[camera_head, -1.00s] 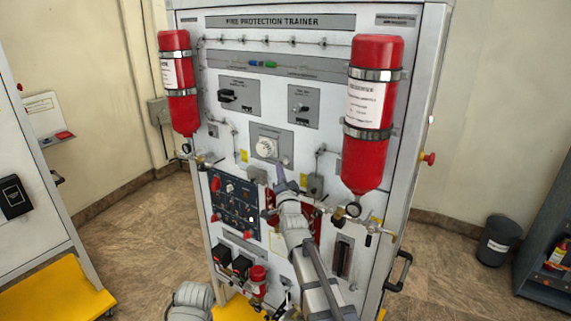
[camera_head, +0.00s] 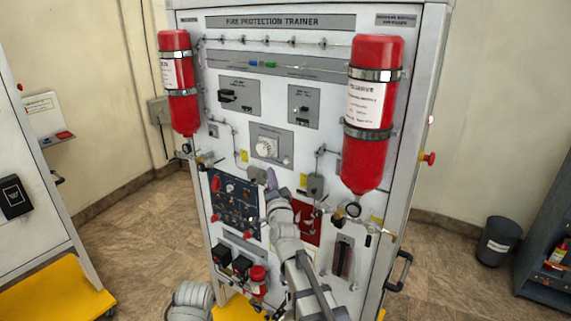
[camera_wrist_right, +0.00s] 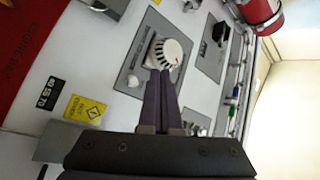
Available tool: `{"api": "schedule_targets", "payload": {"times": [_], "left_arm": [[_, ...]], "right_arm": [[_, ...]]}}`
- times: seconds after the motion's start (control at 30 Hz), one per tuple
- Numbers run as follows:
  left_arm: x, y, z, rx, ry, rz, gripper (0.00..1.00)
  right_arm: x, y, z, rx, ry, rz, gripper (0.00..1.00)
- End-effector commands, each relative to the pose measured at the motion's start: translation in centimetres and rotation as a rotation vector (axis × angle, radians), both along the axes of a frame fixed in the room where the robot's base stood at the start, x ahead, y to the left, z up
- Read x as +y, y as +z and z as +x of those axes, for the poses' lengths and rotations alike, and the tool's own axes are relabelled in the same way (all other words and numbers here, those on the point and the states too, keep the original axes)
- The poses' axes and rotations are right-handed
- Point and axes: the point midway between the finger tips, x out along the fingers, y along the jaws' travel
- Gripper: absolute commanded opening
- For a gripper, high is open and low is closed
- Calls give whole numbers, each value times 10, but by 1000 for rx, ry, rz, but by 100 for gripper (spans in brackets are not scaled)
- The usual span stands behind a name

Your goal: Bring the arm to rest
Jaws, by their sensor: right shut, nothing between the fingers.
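My right gripper (camera_head: 271,180) is in front of the middle of the fire protection trainer panel (camera_head: 230,60), below the round white knob (camera_head: 265,147). In the right wrist view the gripper (camera_wrist_right: 162,77) shows its two dark fingers shut together and empty. Their tips overlap the lower edge of the knob (camera_wrist_right: 168,54) in that view; whether they touch it cannot be told. My right arm comes up from the bottom of the head view. A pale grey arm part of mine shows at the bottom edge. My left gripper is not in view.
Two red bottles (camera_head: 374,110) (camera_head: 178,85) are strapped to the panel's sides. A dark switch panel (camera_head: 235,203) lies left of my right gripper. A red plate (camera_head: 307,225) is to its right. A bin (camera_head: 497,241) stands on the floor at the right.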

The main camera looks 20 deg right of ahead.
Motion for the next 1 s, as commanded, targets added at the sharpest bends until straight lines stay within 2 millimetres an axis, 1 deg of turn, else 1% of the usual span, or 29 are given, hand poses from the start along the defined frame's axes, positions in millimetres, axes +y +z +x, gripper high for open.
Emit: {"api": "schedule_targets", "payload": {"times": [0.23, 0.33, 0.37, 0.47, 0.5, 0.57, 0.6, 0.67, 0.7, 0.77, 0.8, 0.87, 0.9, 0.97, 1.0], "left_arm": [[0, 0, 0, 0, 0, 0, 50], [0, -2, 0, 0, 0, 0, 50], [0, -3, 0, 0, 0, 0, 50], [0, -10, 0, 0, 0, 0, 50], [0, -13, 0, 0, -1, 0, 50], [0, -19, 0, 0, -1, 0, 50], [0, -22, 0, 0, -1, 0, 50], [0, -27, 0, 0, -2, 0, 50], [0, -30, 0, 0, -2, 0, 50], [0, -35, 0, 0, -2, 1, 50], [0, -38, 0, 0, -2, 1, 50], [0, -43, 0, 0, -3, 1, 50], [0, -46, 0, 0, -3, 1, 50], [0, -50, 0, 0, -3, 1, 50], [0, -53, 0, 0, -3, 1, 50]], "right_arm": [[0, 0, 0, 0, 0, 0, 0], [8, -8, 0, 29, 16, -16, 0], [14, -14, -1, 52, 29, -28, 0], [46, -48, -5, 185, 100, -105, 0], [63, -68, -10, 256, 140, -152, 0], [90, -100, -21, 379, 208, -233, 0], [107, -123, -31, 463, 256, -291, 0], [129, -156, -50, 586, 327, -382, 0], [141, -178, -65, 669, 375, -443, 0], [157, -210, -92, 793, 448, -537, 0], [166, -229, -111, 875, 497, -600, 0], [175, -257, -143, 995, 570, -695, 0], [178, -273, -165, 1075, 618, -757, 0], [180, -293, -198, 1190, 688, -844, 0], [180, -304, -220, 1262, 731, -898, 0]]}}
